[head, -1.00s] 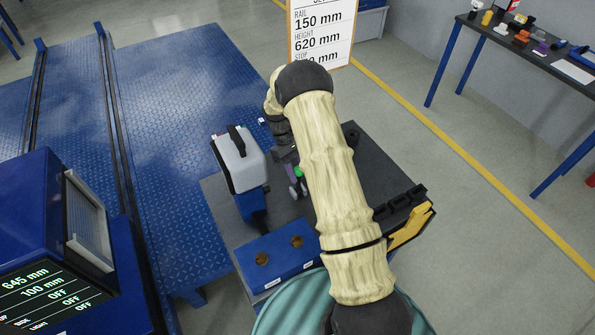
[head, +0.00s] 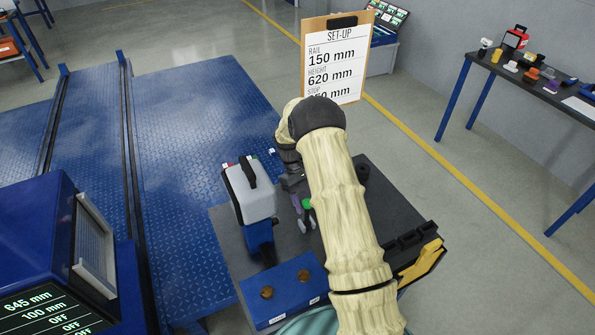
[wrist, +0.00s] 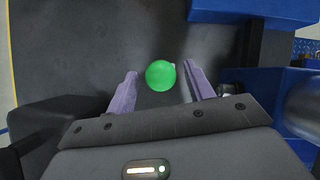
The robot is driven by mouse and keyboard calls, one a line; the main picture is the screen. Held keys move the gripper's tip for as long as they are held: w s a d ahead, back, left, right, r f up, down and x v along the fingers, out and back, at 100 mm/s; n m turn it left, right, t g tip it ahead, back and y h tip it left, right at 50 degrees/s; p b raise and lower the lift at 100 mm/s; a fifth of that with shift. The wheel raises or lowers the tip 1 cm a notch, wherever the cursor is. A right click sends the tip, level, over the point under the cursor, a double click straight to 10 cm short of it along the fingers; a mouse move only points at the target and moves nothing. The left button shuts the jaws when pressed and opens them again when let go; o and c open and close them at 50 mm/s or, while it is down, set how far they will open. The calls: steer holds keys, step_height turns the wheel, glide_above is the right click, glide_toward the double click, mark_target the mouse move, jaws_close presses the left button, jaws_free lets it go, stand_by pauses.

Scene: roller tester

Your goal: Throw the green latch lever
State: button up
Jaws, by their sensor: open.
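The green latch lever shows as a round green knob (wrist: 160,75) in the wrist view, above a dark grey surface. It shows small in the head view (head: 307,203), partly hidden by my arm. My gripper (wrist: 162,68) is open, with a purple finger on each side of the knob and a visible gap on both sides. In the head view my gripper (head: 306,224) points down over the bench top. The lever's shaft and base are hidden beneath the knob.
A grey and blue unit (head: 250,190) stands left of my gripper. A blue box with two round holes (head: 283,303) sits in front. A set-up board (head: 338,62) stands behind.

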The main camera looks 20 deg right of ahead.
steer(key=b+v, duration=0.1)
steer(key=v, duration=1.5)
steer(key=shift+w+b, duration=0.2)
steer(key=shift+b, duration=0.2)
steer(key=shift+s+r, duration=0.1)
steer(key=shift+s, duration=0.05)
steer(key=s+a+r+m+t+y, duration=0.1)
steer(key=s+m+t, duration=0.4)
steer(key=s, duration=2.3)
steer(key=t+y, duration=0.1)
steer(key=t, duration=0.2)
steer(key=shift+a+r, duration=0.25)
steer(key=shift+r, duration=0.05)
